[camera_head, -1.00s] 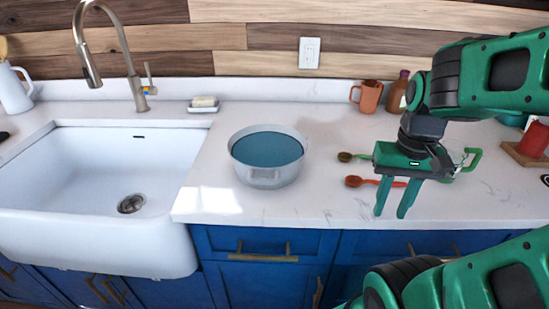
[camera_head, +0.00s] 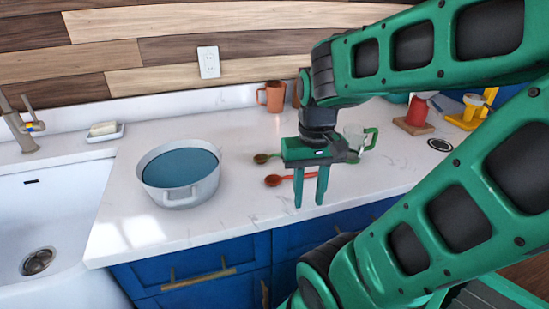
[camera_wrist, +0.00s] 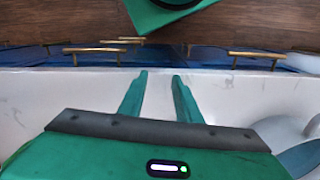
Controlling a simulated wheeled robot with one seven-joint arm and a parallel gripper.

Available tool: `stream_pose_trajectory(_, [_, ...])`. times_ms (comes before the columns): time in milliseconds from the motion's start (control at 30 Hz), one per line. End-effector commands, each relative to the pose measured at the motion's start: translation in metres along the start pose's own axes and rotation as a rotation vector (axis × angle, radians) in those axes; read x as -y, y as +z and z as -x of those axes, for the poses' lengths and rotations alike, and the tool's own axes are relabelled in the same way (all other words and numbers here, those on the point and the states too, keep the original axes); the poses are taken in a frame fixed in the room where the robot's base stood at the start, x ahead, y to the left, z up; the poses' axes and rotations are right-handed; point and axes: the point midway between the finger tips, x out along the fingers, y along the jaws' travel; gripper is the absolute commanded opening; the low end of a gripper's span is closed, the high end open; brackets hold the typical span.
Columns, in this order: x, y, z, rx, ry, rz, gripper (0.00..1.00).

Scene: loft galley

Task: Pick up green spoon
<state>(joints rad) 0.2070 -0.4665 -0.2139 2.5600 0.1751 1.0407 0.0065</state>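An olive-green spoon (camera_head: 261,158) lies on the white counter to the right of the pot, its handle passing behind my gripper. A red-orange spoon (camera_head: 274,181) lies just in front of it, its handle also partly hidden by my gripper. My gripper (camera_head: 310,203) points down near the counter's front edge, right of both spoon bowls. Its fingers are apart and empty; the wrist view shows bare counter between the fingertips (camera_wrist: 159,76). Neither spoon can be made out in the wrist view.
A grey pot with blue inside (camera_head: 181,197) stands left of the spoons. A clear cup with a green handle (camera_head: 359,140) is behind and right of my gripper. An orange mug (camera_head: 272,97) stands at the back. Counter between pot and front edge is clear.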

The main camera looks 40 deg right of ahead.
Motion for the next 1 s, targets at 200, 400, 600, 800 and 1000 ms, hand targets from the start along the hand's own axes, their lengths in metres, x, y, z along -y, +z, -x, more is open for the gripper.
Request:
stream_pose_trajectory(200, [-0.006, 0.004, 0.010, -0.014, -0.007, 0.049, 0.34])
stream_pose_trajectory(400, [0.001, -0.041, 0.035, -0.017, 0.003, 0.359, 0.34])
stream_pose_trajectory(600, [0.009, -0.098, 0.062, -0.018, 0.011, 0.789, 0.34])
stream_pose_trajectory(800, [0.014, -0.156, 0.083, -0.016, 0.016, 1.220, 0.34])
stream_pose_trajectory(1000, [0.016, -0.203, 0.095, -0.015, 0.018, 1.584, 0.34])
